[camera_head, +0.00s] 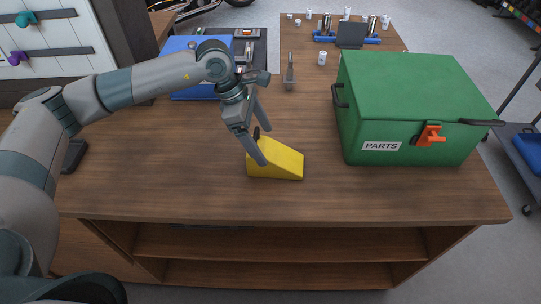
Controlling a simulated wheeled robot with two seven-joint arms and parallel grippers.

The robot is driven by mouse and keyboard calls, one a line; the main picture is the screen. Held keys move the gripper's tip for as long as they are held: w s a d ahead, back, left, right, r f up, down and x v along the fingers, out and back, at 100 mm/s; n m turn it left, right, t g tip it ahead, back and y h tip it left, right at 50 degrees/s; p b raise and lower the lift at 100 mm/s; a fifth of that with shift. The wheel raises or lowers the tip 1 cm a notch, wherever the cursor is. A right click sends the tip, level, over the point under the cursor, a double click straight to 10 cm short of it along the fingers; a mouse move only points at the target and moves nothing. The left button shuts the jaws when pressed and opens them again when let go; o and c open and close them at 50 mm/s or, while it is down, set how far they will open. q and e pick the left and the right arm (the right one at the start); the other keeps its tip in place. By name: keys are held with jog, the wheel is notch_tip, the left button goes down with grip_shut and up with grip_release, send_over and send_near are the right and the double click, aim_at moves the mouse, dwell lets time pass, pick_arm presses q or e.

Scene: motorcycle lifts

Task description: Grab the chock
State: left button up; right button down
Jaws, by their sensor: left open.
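The chock is a yellow wedge (279,161) on the wooden workbench (190,190), near its front edge. Its tall end is at the left and it slopes down to the right. A small dark loop shows at its upper left, partly behind a finger. My left gripper (262,134) is open and points down at the tall left end of the chock. One finger overlaps the chock's upper left corner in the picture. I cannot tell whether the finger touches it. My right gripper is not in view.
A closed green box (410,105) labelled PARTS, with an orange latch, stands right of the chock. Behind my arm lie a blue case (190,46) and a metal tool (289,75). Small white containers (322,58) stand farther back. The bench front left is mostly clear.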

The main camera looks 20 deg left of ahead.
aim_at(268, 148)
pick_arm(q)
jog(key=shift+s+d+f+p, duration=0.2)
jog(key=shift+d+f+p, duration=0.55)
jog(key=shift+p, duration=0.45)
jog(key=shift+p+x, duration=0.55)
jog(key=shift+x, duration=0.45)
jog(key=shift+d+f, duration=0.1)
jog(key=shift+f, duration=0.6)
jog(key=shift+r, duration=0.1)
jog(key=c, duration=1.6)
jog(key=shift+w, duration=0.1)
